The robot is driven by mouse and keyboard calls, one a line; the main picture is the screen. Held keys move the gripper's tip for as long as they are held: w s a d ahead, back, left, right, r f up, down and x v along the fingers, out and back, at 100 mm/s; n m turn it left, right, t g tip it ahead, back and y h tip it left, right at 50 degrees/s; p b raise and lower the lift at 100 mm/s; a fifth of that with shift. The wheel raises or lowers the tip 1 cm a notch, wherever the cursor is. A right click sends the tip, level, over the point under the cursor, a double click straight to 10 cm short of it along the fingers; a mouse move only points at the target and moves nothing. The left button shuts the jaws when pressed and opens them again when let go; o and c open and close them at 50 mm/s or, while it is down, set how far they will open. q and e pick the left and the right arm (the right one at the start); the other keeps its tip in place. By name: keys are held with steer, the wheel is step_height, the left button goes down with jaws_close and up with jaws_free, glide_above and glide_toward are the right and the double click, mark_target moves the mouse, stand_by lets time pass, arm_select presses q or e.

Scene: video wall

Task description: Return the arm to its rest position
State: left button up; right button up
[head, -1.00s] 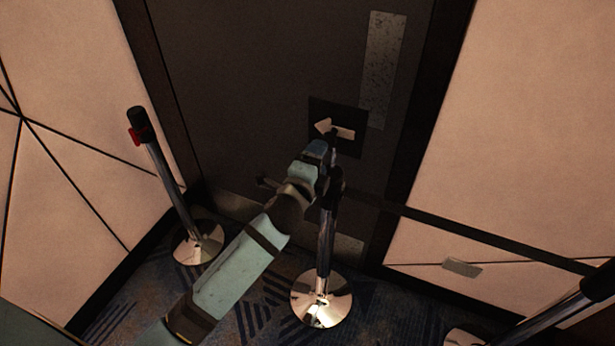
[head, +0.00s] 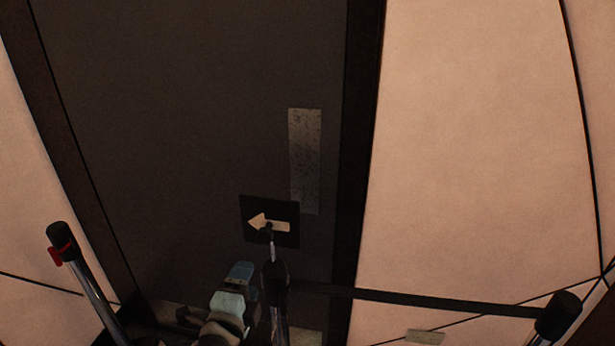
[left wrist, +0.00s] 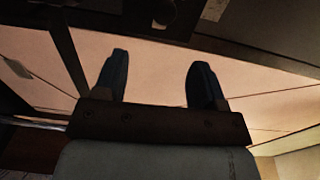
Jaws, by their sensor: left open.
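My left arm comes in at the bottom of the head view, mostly cut off by the lower edge. Its left gripper (head: 242,272) is beside the top of a stanchion post (head: 275,285), in front of a dark door; whether they touch cannot be told. In the left wrist view, its two blue fingers stand wide apart with nothing between them (left wrist: 158,78). My right gripper is in neither view.
A black arrow sign (head: 282,238) stands on the middle post. A black belt (head: 420,299) runs from that post to the right post (head: 557,316). A red-clipped post (head: 92,290) stands left. Behind are the dark door (head: 190,110) and pale wall panels (head: 470,150).

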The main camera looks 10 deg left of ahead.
arm_select(q)
steer(key=s+f+n+g+h+p, duration=0.2)
steer(key=s+f+n+g+p, duration=0.2)
steer(key=s+f+n, duration=1.1)
steer(key=s+f+g, duration=0.2)
steer(key=s+f, duration=0.1)
steer(key=s, duration=0.2)
steer(key=shift+s+f+g+h+p, duration=0.3)
steer(key=shift+s+f+g+p, duration=0.05)
steer(key=shift+g+p, duration=0.05)
steer(key=shift+c, duration=0.2)
